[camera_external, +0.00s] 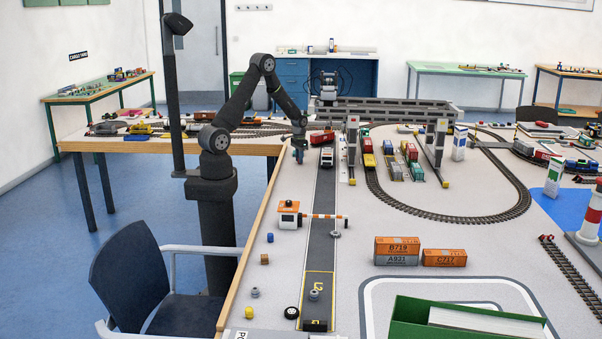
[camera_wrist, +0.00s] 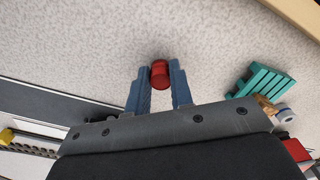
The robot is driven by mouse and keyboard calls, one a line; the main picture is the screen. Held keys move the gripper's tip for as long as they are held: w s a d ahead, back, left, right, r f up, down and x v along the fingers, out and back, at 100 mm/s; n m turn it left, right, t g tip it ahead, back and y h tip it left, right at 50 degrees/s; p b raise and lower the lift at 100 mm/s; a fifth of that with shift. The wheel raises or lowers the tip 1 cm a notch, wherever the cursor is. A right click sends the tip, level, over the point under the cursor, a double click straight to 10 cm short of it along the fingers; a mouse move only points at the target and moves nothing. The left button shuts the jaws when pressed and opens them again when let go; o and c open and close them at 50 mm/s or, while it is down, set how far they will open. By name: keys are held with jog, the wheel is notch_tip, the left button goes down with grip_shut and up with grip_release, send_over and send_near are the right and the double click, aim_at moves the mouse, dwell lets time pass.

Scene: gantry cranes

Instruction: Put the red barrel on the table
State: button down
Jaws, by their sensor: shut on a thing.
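The red barrel (camera_wrist: 160,73) sits between the two fingertips of my gripper (camera_wrist: 160,80) in the wrist view. The blue-grey fingers are shut on its sides. In the external view my gripper (camera_external: 299,156) points down over the far left part of the grey speckled table (camera_external: 400,222), left of the dark road strip. The barrel is too small to make out there. The tabletop (camera_wrist: 180,30) fills the background behind the barrel in the wrist view. I cannot tell whether the barrel touches it.
A teal pallet (camera_wrist: 260,93) lies right of my gripper in the wrist view. The table's wooden edge (camera_external: 262,215) runs along the left.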

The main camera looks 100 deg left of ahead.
jog(key=shift+f, duration=0.1)
jog(key=c, duration=1.3)
grip_release()
notch_tip(320, 180, up, 12)
jog(key=shift+r, duration=0.15)
